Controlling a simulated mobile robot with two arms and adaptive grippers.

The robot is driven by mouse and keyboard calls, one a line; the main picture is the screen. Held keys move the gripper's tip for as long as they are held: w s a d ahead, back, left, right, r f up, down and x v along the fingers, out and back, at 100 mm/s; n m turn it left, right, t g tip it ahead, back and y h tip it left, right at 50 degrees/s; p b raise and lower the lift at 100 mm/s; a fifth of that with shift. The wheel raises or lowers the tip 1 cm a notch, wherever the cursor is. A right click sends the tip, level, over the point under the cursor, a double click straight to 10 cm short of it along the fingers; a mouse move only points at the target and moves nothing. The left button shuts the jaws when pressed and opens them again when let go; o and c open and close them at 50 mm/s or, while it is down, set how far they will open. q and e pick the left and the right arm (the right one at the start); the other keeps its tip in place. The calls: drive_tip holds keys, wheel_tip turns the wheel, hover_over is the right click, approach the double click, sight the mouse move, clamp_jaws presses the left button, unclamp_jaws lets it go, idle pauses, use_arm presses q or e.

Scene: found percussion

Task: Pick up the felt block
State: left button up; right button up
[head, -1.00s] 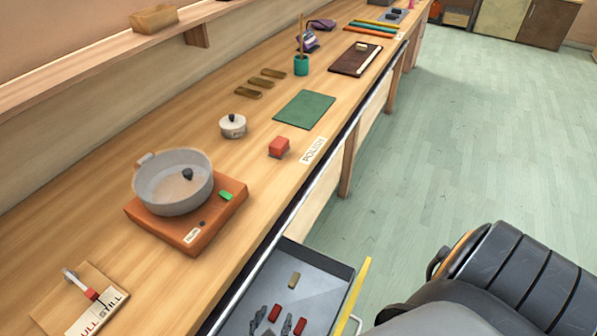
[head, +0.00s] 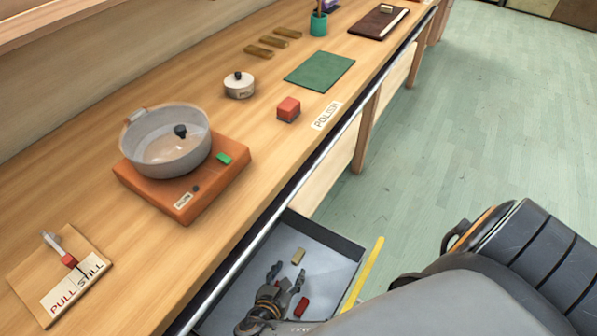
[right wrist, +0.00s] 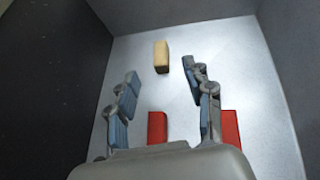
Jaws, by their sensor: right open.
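A small tan block (head: 298,256), which may be the felt block, lies on the floor of the open drawer (head: 339,246). In the right wrist view the tan block (right wrist: 161,57) lies ahead, around the line between my fingertips, with nothing touching it. My right gripper (head: 287,276) is open inside the drawer, its fingers apart. A red block (head: 301,307) lies beside it. In the right wrist view one red block (right wrist: 157,128) shows between the fingers and another (right wrist: 230,130) to the right of the right finger. My left gripper is not in view.
The drawer's walls and yellow-edged front (head: 362,273) close around the right gripper.

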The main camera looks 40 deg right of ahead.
sight(298, 256)
drive_tip(key=x, duration=0.7)
drive_tip(key=shift+w+d+f, duration=0.1)
drive_tip(key=shift+w, duration=0.05)
drive_tip(key=c, duration=1)
